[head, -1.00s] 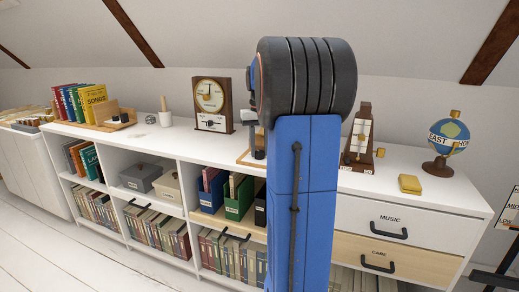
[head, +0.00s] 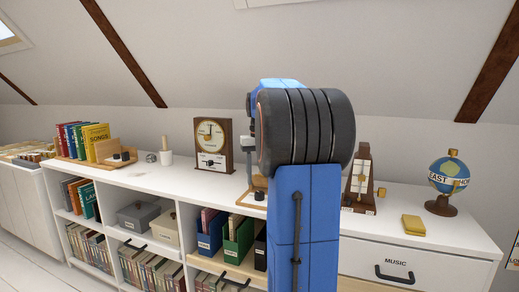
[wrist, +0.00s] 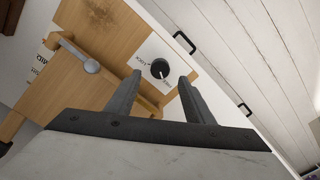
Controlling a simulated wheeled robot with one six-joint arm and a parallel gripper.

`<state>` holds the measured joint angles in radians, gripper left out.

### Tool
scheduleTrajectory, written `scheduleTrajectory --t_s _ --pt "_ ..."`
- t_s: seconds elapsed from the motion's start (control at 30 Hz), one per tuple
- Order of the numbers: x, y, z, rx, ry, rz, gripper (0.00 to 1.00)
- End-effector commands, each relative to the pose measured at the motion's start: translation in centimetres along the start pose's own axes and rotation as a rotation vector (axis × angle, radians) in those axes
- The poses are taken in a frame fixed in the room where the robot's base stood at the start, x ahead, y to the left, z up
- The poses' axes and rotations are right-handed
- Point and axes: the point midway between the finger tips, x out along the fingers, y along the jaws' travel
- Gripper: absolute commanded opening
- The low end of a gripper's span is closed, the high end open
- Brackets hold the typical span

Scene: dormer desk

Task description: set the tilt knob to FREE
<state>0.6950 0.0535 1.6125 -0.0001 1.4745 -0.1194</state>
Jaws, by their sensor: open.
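The tilt knob (wrist: 160,68) is a round black knob on a white label plate beside a wooden board (wrist: 85,20) in the wrist view. Small print reading LOCK stands to its left; print at its lower right is too small to read surely, and so is its setting. My gripper (wrist: 160,76) is open, its two dark fingers pointing toward the knob, one on each side in the picture. I cannot tell how far the tips are from it. In the head view a black knob (head: 259,196) shows on a wooden base, partly behind my blue arm.
On the white cabinet top stand a clock-faced box (head: 213,145), a metronome (head: 360,180), a yellow block (head: 413,225) and a globe (head: 449,180).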

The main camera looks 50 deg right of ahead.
Motion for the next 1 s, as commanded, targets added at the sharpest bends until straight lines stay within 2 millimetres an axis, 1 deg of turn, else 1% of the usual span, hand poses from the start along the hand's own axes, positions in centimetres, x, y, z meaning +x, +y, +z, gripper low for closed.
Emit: scheduleTrajectory --t_s 0.03,0.3,0.5,0.6,0.7,1.0 --pt "-1.1 0.0 -0.1 0.000 0.002 0.000 0.48" --pt "-6.5 0.0 -0.1 0.000 0.003 0.000 0.48" --pt "-9.8 0.0 -0.1 0.000 0.001 0.000 0.48" --pt "-10.9 0.0 -0.1 0.000 0.001 0.000 0.48" --pt "-11.6 0.0 0.0 0.000 0.001 0.000 0.48" --pt "-12.0 0.0 0.0 0.000 0.000 0.000 0.48"
